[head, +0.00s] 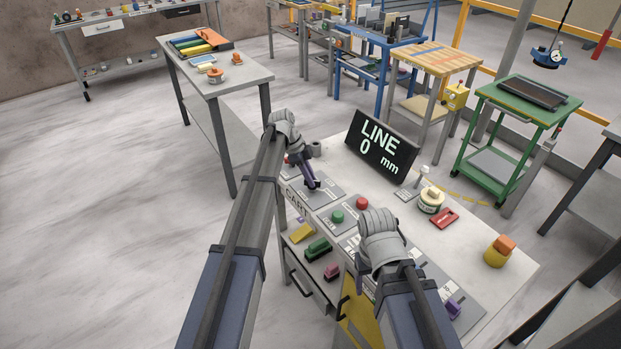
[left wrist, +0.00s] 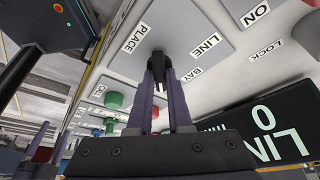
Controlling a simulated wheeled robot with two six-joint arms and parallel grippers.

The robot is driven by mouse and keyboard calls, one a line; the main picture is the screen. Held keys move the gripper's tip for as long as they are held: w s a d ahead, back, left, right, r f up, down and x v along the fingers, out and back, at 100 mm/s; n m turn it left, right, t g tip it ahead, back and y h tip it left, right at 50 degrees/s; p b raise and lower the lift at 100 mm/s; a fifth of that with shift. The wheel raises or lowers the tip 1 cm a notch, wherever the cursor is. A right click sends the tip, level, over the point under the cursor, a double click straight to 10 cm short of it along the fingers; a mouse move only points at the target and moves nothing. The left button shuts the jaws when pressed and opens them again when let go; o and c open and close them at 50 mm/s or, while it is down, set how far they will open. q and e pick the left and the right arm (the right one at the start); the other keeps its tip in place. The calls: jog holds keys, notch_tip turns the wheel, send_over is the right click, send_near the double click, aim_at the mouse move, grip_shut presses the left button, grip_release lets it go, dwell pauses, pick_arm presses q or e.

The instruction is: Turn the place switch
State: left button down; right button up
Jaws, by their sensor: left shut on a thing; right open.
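The place switch is a dark knob (left wrist: 158,58) on a light grey plate (left wrist: 190,25), with the labels PLACE, LINE and BAY around it. My left gripper (left wrist: 158,85) is shut on the knob. In the head view my left gripper (head: 313,185) reaches down to this plate (head: 320,199) at the far end of the panel, and its fingers hide most of the knob. I cannot tell which label the knob points to. The black display (head: 382,145) reads "LINE 0 mm". My right gripper (head: 453,308) is open, partly hidden behind its own arm, near the panel's near end.
Beside the switch plate are a green button (head: 337,216) and a red button (head: 362,203). Behind them on the slab stand a small lever (head: 424,173), a round cream-and-green tin (head: 431,200), a red block (head: 445,218) and a yellow-orange jar (head: 498,252). The slab's right part is mostly clear.

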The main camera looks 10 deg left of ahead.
dwell(0.4)
pick_arm(q)
jog(key=c, duration=0.8)
grip_release()
jog(key=shift+c, duration=0.2)
jog(key=p+v, duration=0.7)
jog(key=shift+r, duration=0.4)
jog(key=shift+a, duration=0.15)
